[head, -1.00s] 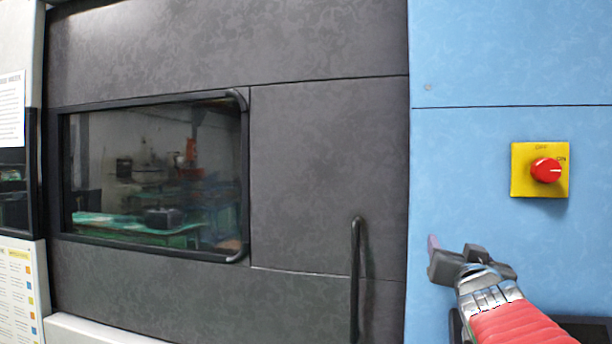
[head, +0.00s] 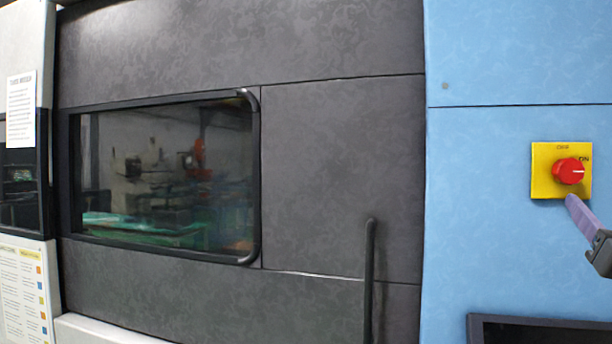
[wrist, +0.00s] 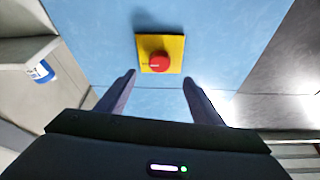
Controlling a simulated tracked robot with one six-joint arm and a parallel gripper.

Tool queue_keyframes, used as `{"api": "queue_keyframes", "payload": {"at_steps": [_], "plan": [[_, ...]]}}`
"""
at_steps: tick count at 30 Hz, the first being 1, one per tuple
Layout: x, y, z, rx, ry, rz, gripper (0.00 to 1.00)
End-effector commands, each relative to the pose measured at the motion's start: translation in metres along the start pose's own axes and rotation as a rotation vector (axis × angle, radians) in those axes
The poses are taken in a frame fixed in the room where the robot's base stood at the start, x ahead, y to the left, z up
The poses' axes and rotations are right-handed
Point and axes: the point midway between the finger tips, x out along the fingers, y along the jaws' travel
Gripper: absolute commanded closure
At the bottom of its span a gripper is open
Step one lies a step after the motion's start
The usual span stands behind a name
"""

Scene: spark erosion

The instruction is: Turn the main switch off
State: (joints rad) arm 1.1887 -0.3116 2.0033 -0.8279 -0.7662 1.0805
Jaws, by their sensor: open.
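The main switch is a round red knob (head: 569,171) on a square yellow plate (head: 541,187) on the blue panel, at the right of the head view. The plate carries "OFF" at the top and "ON" at the right, and the knob's white mark points toward "ON". In the wrist view the red knob (wrist: 159,62) lies ahead, centred between my fingers. My gripper (wrist: 158,82) is open and empty, with its fingertips apart on either side and short of the plate. In the head view one purple finger shows just below the knob; the other finger cannot be made out.
The blue panel (head: 490,240) around the switch is flat and clear. A dark recess (head: 540,335) is below it. To the left is a dark grey door with a window (head: 165,180) and a vertical handle (head: 369,280).

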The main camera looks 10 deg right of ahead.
Motion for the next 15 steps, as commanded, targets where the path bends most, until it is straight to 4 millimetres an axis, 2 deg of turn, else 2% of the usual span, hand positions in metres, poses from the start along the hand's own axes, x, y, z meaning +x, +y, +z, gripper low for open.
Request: {"api": "queue_keyframes", "payload": {"at_steps": [8,15], "plan": [[0.005,-0.001,0.0,0.001,-0.001,-0.003,0.4],[0.029,-0.002,0.001,0.002,-0.001,-0.004,0.4]]}}
